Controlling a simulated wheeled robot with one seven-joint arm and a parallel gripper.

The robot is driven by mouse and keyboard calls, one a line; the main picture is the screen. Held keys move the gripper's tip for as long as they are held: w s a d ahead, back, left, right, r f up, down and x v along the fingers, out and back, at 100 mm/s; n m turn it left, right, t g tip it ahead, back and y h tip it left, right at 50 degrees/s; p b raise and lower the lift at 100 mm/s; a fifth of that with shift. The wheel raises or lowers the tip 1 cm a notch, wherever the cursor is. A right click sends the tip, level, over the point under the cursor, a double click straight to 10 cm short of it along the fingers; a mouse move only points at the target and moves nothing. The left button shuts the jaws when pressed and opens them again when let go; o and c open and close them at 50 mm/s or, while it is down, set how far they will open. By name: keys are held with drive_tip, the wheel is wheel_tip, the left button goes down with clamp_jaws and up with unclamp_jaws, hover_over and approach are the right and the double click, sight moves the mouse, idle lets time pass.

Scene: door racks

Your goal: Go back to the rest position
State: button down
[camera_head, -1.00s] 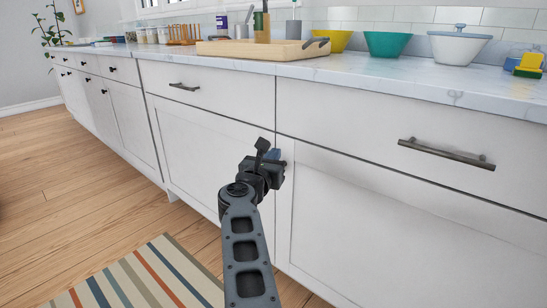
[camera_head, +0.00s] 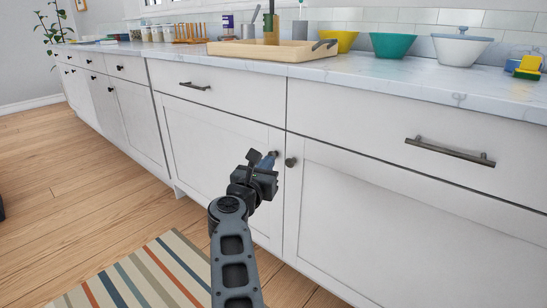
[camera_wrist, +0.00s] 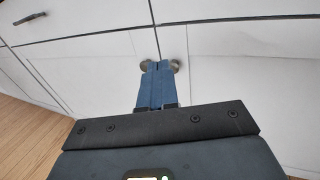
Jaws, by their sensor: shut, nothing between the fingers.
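My gripper (camera_head: 268,161) is in front of the lower cabinet doors, with its blue fingers together and empty. In the wrist view the closed fingers (camera_wrist: 157,68) point at the gap between the two doors, with a round knob on either side. The right door knob (camera_head: 291,162) shows clear of the gripper in the head view. The left door knob (camera_head: 273,154) is partly hidden behind the fingertips. I cannot tell whether the fingertips touch a knob. Both the left door (camera_head: 205,140) and the right door (camera_head: 380,215) look shut.
Drawers with bar handles (camera_head: 450,152) run above the doors. The marble counter (camera_head: 400,78) holds a wooden tray (camera_head: 225,49), a yellow bowl (camera_head: 341,41), a teal bowl (camera_head: 393,46) and a white bowl (camera_head: 462,50). A striped rug (camera_head: 150,275) lies on the open wooden floor.

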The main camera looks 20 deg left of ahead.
drive_tip(key=s+a+p, duration=0.2)
drive_tip(key=s, duration=0.4)
drive_tip(key=s+d+f+n+t, duration=0.1)
drive_tip(key=d+f+n, duration=0.2)
drive_tip(key=d, duration=0.6)
drive_tip(key=s+d+f+n+t+h, duration=0.1)
drive_tip(key=s+d+f+n, duration=0.2)
drive_tip(key=d, duration=0.5)
drive_tip(key=d+f+n+t, duration=0.1)
drive_tip(key=d+f+n, duration=0.25)
drive_tip(key=d, duration=0.55)
drive_tip(key=s+d+f+n+g+y, duration=0.1)
drive_tip(key=s+d+f+n, duration=0.1)
drive_tip(key=s+d+n, duration=0.85)
drive_tip(key=s+d+f+n+g+y, duration=0.15)
drive_tip(key=s+d+n, duration=0.5)
drive_tip(key=s, duration=0.65)
drive_tip(key=s+d+r+n+g+h, duration=0.15)
drive_tip(key=s+r+n, duration=0.35)
drive_tip(key=s, duration=0.7)
drive_tip(key=s+d+r+n+g, duration=0.15)
drive_tip(key=s+r+n, duration=0.25)
drive_tip(key=s, duration=0.9)
wheel_tip(320, 180, up, 23)
drive_tip(key=p, duration=2.2)
drive_tip(key=shift+w+a+f+g, duration=0.15)
drive_tip(key=shift+w+a+g, duration=0.1)
drive_tip(key=shift+g, duration=0.1)
